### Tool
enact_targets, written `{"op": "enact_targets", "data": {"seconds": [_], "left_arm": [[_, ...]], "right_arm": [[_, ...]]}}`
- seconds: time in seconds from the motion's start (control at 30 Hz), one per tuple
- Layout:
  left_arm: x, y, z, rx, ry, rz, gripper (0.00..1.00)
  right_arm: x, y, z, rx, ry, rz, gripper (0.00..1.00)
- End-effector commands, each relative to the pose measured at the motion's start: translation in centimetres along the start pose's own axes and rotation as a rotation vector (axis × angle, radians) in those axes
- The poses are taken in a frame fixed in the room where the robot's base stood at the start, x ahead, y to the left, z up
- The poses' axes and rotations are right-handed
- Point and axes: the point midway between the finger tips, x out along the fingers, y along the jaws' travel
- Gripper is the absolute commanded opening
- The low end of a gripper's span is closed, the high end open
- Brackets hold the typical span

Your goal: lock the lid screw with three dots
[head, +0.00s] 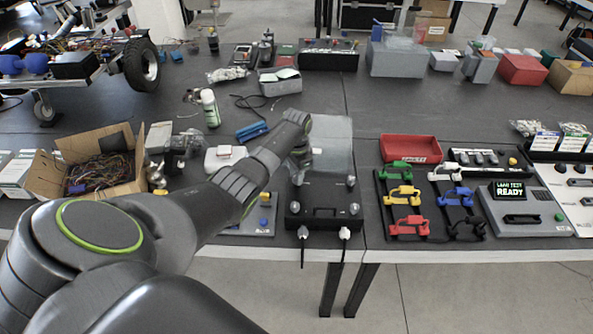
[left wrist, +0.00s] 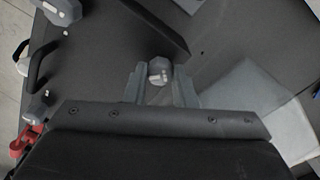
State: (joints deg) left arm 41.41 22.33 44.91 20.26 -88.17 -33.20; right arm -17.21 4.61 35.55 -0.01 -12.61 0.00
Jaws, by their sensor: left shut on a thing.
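The black box (head: 322,215) with a dark lid stands at the front edge of the table. Grey lid screws show at its corners, at the front left (head: 295,207), front right (head: 348,208) and right side (head: 351,181). My left gripper (head: 300,160) reaches down over the box's far left corner. In the left wrist view its fingers (left wrist: 160,90) are shut on a grey lid screw (left wrist: 158,71) with a pale mark on top. Another screw (left wrist: 62,10) has pale marks. I cannot count the dots on either. My right gripper is out of view.
A red bin (head: 411,149) and trays of coloured clips (head: 403,196) are to the right. A cardboard box of wires (head: 95,175) is at the left.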

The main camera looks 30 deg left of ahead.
Motion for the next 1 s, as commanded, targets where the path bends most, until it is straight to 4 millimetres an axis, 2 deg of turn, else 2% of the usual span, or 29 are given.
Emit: {"op": "enact_targets", "data": {"seconds": [0.6, 1.0], "left_arm": [[-0.2, -0.1, -0.1, 0.569, 0.003, -0.005, 0.01], [-0.2, 0.0, -0.1, 0.796, 0.002, -0.005, 0.01]], "right_arm": [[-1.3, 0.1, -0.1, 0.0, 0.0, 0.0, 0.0], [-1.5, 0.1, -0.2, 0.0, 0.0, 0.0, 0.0]]}}
